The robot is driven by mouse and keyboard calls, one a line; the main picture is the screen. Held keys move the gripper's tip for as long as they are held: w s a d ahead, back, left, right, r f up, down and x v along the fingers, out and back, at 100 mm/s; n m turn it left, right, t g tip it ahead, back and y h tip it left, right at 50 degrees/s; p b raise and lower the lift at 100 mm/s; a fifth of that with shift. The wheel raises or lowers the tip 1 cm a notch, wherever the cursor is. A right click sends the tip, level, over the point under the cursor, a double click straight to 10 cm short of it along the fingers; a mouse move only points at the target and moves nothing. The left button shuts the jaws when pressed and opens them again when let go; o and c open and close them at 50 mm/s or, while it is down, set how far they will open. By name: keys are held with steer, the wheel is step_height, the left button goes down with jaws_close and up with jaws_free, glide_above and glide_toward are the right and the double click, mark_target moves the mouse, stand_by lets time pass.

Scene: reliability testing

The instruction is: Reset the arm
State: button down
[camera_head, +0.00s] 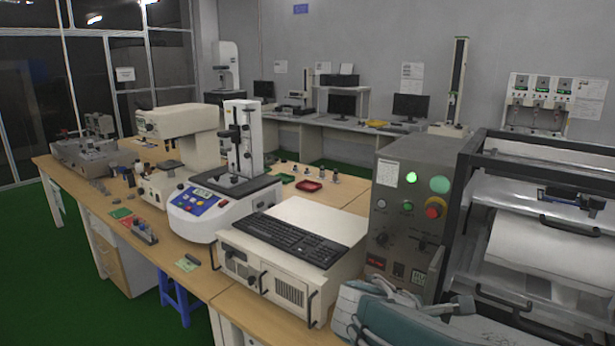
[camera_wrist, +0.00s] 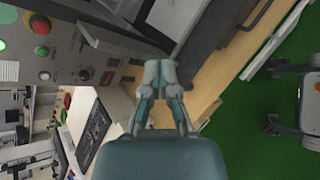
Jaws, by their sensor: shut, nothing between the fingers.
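My gripper (camera_wrist: 160,70) shows in the middle of the wrist view, with its two pale fingertips together and nothing between them. It is in front of the wooden bench edge (camera_wrist: 205,90) and the grey control box (camera_wrist: 75,60). In the head view, part of my arm (camera_head: 395,318) is at the bottom right, in front of the grey control box (camera_head: 400,215). The gripper's fingertips cannot be made out in the head view.
A white case (camera_head: 300,225) with a black keyboard (camera_head: 290,238) stands left of the control box. A dark-framed machine (camera_head: 540,230) is at the right. A test stand (camera_head: 230,190) and small parts occupy the bench.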

steer(key=s+a+f+m+y, duration=0.1)
steer(key=s+a+m+y, duration=0.1)
steer(key=s+m+y, duration=0.3)
steer(key=s+a+f+m+y, duration=0.1)
steer(key=s+m+y, duration=0.3)
steer(key=s+m, duration=0.6)
steer(key=shift+s+a+f+m+g+y, duration=0.3)
steer(key=shift+s+a+y, duration=0.1)
steer(key=shift+a, duration=0.5)
steer(key=shift+d, duration=0.1)
stand_by(3.6)
